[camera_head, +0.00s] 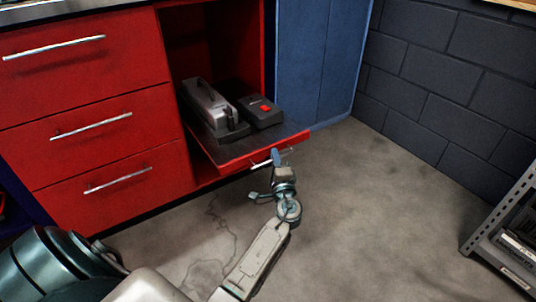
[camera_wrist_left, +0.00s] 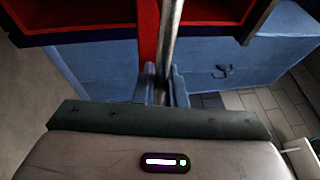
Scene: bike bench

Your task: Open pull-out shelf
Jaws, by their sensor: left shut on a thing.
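The pull-out shelf (camera_head: 203,141) is slid partly out of the open bay in the red cabinet, with a red front panel and a silver bar handle (camera_head: 258,164). My left gripper (camera_head: 277,157) is shut on that handle near its right end. In the left wrist view the gripper's fingers (camera_wrist_left: 163,86) close around the handle bar (camera_wrist_left: 171,40), with the red front panel (camera_wrist_left: 147,35) beside it. A grey case-like device (camera_head: 207,104) with a top handle and a dark box with a red mark (camera_head: 262,111) rest on the shelf. My right gripper is not in view.
Red drawers (camera_head: 95,125) with silver handles are left of the shelf. A blue cabinet (camera_head: 318,60) stands to its right, by a dark block wall (camera_head: 450,75). A metal rack (camera_head: 505,235) is at the right edge. The concrete floor (camera_head: 375,220) in front is clear.

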